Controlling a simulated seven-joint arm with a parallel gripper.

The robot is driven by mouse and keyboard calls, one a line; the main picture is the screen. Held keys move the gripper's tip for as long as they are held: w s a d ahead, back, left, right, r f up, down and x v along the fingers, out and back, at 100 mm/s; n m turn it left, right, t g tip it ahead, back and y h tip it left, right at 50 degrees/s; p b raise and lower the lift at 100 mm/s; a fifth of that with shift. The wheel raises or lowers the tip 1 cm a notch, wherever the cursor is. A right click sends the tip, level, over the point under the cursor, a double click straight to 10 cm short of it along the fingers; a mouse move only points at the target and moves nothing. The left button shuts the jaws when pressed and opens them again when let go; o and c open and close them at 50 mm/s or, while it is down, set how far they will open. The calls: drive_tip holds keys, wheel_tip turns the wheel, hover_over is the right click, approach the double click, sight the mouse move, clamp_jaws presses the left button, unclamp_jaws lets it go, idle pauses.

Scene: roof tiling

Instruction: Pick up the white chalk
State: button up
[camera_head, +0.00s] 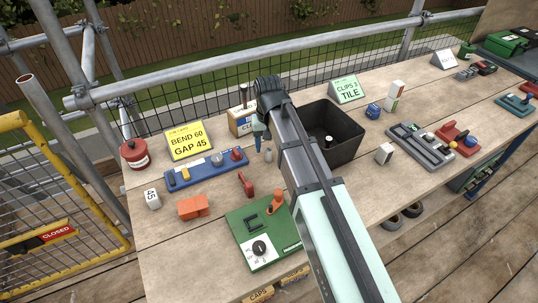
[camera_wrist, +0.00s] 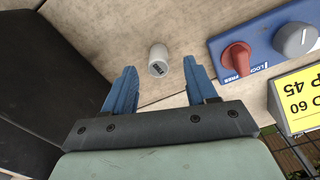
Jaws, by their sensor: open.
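A small white cylinder with a dark mark on its end, seemingly the white chalk (camera_wrist: 158,58), stands on the wooden bench in the wrist view. It also shows in the head view (camera_head: 268,155), just beside my arm. My gripper (camera_wrist: 160,72) is open, with its blue fingers apart. In the wrist view the cylinder appears between and slightly beyond the fingertips, touching neither. In the head view a blue finger of my gripper (camera_head: 259,138) shows above and left of the cylinder; the other finger is hidden behind my arm.
A blue panel (camera_head: 206,171) with a red knob (camera_wrist: 237,58) and grey dial lies to the left. A yellow sign (camera_head: 188,141) stands behind it. A black bin (camera_head: 345,122) is close on the right. A green box (camera_head: 262,236) sits in front.

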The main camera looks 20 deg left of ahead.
sight(269, 149)
drive_tip(key=shift+f, duration=1.9)
clamp_jaws()
